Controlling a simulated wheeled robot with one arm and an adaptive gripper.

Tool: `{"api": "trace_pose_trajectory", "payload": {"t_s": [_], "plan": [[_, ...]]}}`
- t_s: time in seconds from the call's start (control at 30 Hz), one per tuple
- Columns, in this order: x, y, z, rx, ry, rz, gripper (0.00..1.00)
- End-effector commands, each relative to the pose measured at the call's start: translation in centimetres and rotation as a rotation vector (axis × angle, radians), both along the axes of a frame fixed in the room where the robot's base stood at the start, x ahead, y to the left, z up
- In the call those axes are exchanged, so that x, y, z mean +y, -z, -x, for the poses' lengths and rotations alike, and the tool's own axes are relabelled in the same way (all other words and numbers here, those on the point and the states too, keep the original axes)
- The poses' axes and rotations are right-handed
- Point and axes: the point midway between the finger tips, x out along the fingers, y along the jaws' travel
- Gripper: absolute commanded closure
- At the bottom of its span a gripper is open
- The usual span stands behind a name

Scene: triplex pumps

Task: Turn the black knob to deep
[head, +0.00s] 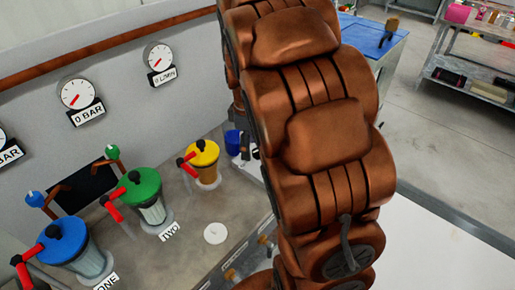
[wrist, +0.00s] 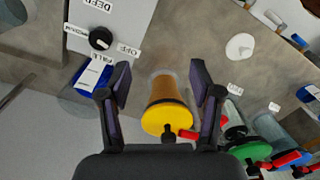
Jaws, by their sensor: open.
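The black knob (wrist: 101,38) shows in the wrist view at the upper left, on a light panel (wrist: 128,14). Labels around it read DEEP (wrist: 97,5), OFF (wrist: 128,50), PALE and a partly legible one like MEDIUM. The DEEP label is at the picture's top edge. Which label the knob points to is too small to tell. My gripper (wrist: 162,78) is open, and its fingers are apart from the knob, below and right of it in the picture. The knob does not show in the head view, where my arm covers the middle.
A yellow-lidded pump (wrist: 168,115) appears between my fingers in the wrist view; it also shows in the head view (head: 203,153). Green (head: 143,186) and blue (head: 62,240) lidded pumps stand beside it. Gauges (head: 78,93) hang on the wall. A white disc (head: 215,233) lies on the bench.

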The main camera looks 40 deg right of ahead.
Motion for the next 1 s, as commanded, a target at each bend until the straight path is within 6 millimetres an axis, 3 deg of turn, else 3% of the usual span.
{"api": "trace_pose_trajectory", "payload": {"t_s": [0.2, 0.4, 0.67, 1.0], "plan": [[-4.7, 2.1, -4.2, -0.023, -0.181, -0.001, 0.36], [-6.9, 3.4, -6.1, -0.038, -0.282, 0.000, 0.36], [-7.3, 4.9, -6.4, -0.039, -0.309, -0.002, 0.36], [-7.3, 9.7, -6.3, -0.038, -0.306, -0.001, 0.36]]}}
